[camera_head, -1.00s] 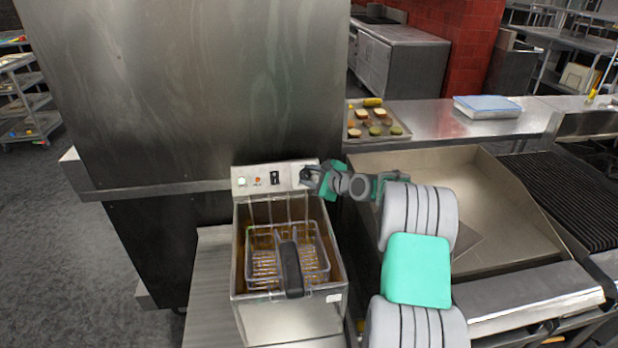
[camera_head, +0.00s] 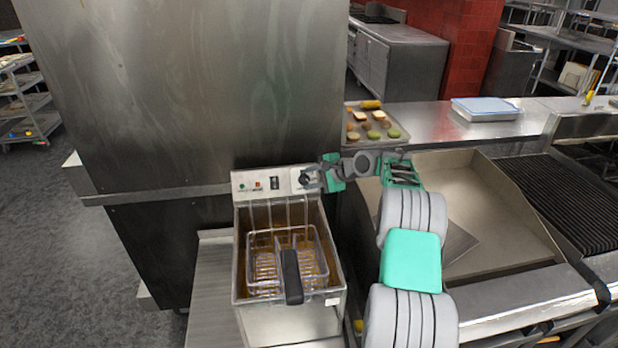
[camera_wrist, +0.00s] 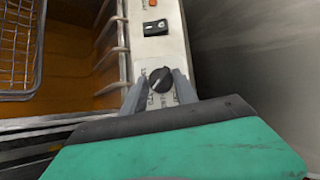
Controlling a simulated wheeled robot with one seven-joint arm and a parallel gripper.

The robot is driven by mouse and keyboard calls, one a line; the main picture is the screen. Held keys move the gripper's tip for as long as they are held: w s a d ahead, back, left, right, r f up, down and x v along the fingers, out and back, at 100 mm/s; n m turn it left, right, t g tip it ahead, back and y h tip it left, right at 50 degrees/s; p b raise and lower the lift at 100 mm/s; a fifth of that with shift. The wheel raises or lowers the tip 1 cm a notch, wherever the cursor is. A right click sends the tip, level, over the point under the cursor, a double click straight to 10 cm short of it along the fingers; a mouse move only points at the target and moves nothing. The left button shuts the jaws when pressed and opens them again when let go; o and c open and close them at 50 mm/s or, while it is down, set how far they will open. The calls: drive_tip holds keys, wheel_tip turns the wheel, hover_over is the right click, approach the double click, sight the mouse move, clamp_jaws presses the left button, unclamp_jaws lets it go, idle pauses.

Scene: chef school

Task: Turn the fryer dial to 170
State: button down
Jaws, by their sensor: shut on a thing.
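The fryer (camera_head: 290,322) stands on the counter with its basket (camera_head: 262,262) in the oil well. Its white control panel (camera_head: 246,192) runs along the back. The round black dial (camera_wrist: 161,79) sits on the panel between the two fingers of my gripper (camera_wrist: 160,86) in the wrist view. My gripper (camera_head: 312,180) reaches the panel's right end from the right in the head view. Its fingers are shut on the dial. The numbers around the dial are partly hidden and too blurred to read.
A black rocker switch (camera_head: 275,183) and small indicator lights (camera_head: 249,186) lie left of the dial. A tall steel cabinet (camera_head: 190,90) rises close behind the fryer. A griddle (camera_head: 480,195) is on the right, and a food tray (camera_head: 375,124) lies behind my arm.

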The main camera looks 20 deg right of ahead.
idle(0.3)
drive_tip(key=c, duration=1.2)
unclamp_jaws()
drive_tip(key=shift+c, duration=0.2)
drive_tip(key=b+v, duration=0.1)
drive_tip(key=v, duration=0.7)
drive_tip(key=shift+b, duration=0.3)
drive_tip(key=shift+f, duration=0.1)
